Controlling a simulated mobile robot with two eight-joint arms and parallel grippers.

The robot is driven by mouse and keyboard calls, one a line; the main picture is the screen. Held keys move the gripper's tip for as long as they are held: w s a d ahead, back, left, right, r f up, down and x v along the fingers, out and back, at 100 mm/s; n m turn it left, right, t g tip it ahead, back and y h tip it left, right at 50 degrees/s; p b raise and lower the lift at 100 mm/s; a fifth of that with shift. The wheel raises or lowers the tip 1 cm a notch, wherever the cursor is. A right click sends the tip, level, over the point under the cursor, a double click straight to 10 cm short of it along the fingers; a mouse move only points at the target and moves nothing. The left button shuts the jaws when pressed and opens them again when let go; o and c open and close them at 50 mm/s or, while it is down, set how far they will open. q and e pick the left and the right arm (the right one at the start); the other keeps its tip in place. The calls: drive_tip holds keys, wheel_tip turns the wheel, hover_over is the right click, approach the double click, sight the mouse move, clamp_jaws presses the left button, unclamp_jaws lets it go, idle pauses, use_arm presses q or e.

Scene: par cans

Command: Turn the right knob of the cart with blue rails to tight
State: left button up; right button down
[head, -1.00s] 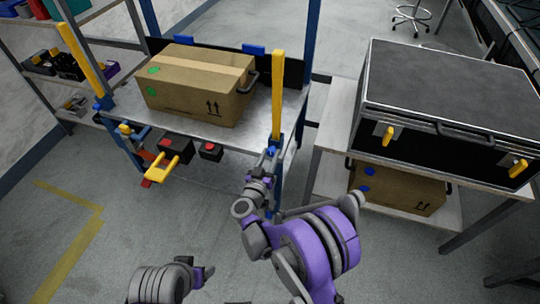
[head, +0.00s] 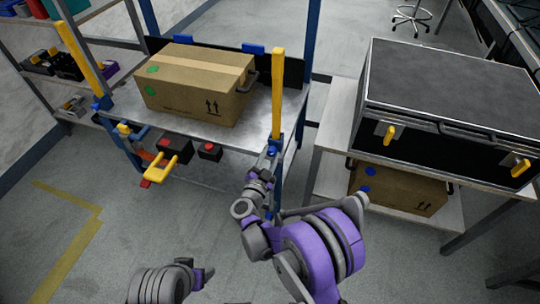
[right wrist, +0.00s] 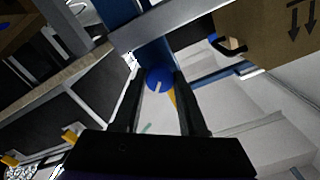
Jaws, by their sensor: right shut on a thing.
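The cart with blue rails has a grey top (head: 190,128), blue posts and two upright yellow bars. Its right knob (right wrist: 158,78) is round and blue with a pale line across its face, in the right wrist view. My right gripper (head: 270,155) is at the cart's front right corner, below the right yellow bar (head: 278,85). In the wrist view its two dark fingers (right wrist: 158,88) are on either side of the knob, shut on it.
A cardboard box (head: 195,85) sits on the cart top. A yellow handle (head: 166,166) and red-topped black units (head: 209,151) are at its front. To the right, a table (head: 336,120) holds a large black case (head: 450,85), with another box (head: 400,187) below. Floor in front is clear.

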drive_tip(key=m, duration=1.2)
drive_tip(key=shift+m, duration=0.4)
drive_tip(key=m, duration=1.1)
drive_tip(key=shift+m, duration=0.4)
drive_tip(key=shift+c, duration=2.3)
unclamp_jaws()
drive_tip(key=shift+s+a, duration=0.1)
